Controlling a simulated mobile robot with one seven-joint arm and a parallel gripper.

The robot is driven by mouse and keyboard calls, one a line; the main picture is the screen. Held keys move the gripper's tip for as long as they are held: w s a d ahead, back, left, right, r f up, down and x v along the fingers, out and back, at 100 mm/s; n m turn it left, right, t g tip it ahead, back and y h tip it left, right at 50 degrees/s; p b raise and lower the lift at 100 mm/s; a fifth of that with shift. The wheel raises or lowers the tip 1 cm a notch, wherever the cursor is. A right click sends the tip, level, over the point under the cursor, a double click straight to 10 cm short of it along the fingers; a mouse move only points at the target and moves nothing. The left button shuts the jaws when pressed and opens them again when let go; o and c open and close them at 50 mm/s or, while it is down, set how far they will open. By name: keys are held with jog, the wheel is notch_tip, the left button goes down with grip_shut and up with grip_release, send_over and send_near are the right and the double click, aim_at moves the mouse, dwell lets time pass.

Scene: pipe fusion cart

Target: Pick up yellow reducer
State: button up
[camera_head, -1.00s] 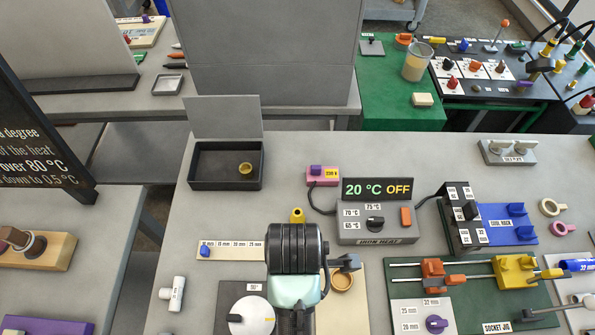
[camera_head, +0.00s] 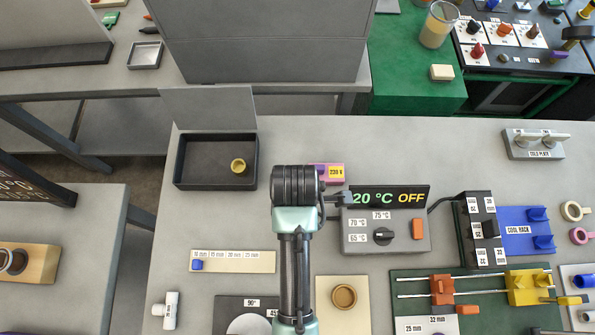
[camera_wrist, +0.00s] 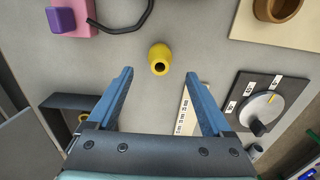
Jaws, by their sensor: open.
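In the head view my arm and wrist cover the reducer. Another yellow round piece (camera_head: 238,166) sits in the black bin (camera_head: 214,185) at the left.
The iron heat box (camera_head: 383,238) and a pink block (camera_wrist: 72,16) with a black cable are near the gripper. A size strip (camera_head: 234,262) and a dial board (camera_wrist: 258,100) lie close by. Open bench lies between the bin and the strip.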

jog(key=shift+d+f+p, duration=0.2)
jog(key=shift+f+p, duration=0.25)
jog(key=shift+f, duration=2.85)
grip_shut()
